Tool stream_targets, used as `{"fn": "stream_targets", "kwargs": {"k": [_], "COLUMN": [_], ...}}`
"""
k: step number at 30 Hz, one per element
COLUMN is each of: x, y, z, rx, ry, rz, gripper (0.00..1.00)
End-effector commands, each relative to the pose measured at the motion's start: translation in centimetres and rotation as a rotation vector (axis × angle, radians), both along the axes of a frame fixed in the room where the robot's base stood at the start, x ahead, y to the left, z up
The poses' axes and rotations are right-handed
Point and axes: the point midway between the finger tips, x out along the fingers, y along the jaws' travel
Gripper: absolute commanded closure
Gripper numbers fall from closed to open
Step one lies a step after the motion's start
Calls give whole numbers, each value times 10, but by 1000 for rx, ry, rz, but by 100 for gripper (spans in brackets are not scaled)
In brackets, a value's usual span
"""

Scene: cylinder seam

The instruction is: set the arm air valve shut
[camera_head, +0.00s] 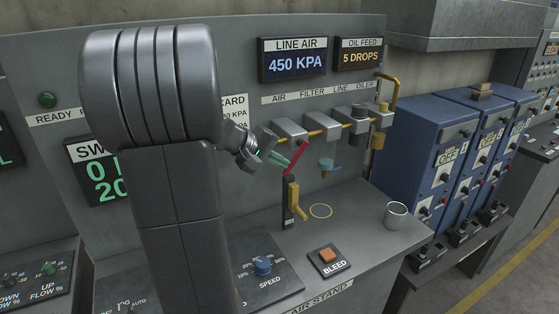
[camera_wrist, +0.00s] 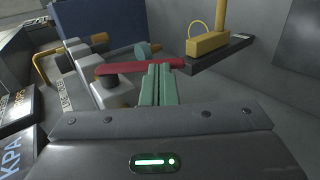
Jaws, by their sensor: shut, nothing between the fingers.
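A red lever (camera_head: 293,158) is fitted to the brass air line under the AIR FILTER LINE OILER label, and slants down to the left. In the wrist view the red lever (camera_wrist: 140,67) crosses just beyond my green fingertips. A yellow valve handle (camera_head: 298,207) stands lower, on a dark upright plate; it also shows in the wrist view (camera_wrist: 207,44). Which of the two is the arm air valve I cannot read. My gripper (camera_head: 279,159) is shut and empty close beside the red lever; its fingers (camera_wrist: 158,70) look very near it, contact unclear.
The LINE AIR display (camera_head: 293,60) reads 450 KPA; the OIL FEED display (camera_head: 359,54) reads 5 DROPS. A metal cup (camera_head: 396,216) stands on the bench at right. An orange BLEED button (camera_head: 328,256) and blue SPEED knob (camera_head: 263,266) sit in front. Blue cabinets (camera_head: 415,150) stand right.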

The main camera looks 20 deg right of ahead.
Motion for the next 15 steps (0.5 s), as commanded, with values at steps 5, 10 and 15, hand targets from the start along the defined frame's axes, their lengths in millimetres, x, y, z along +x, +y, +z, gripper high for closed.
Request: {"fn": "stream_targets", "kwargs": {"k": [5, 10, 15], "x": [0, 0, 0], "y": [0, 0, -1], "z": [-1, -4, -8], "rx": [-2, -19, -53], "ry": [0, -3, -8], "rz": [0, 0, 1], "gripper": [100, 100, 100]}}
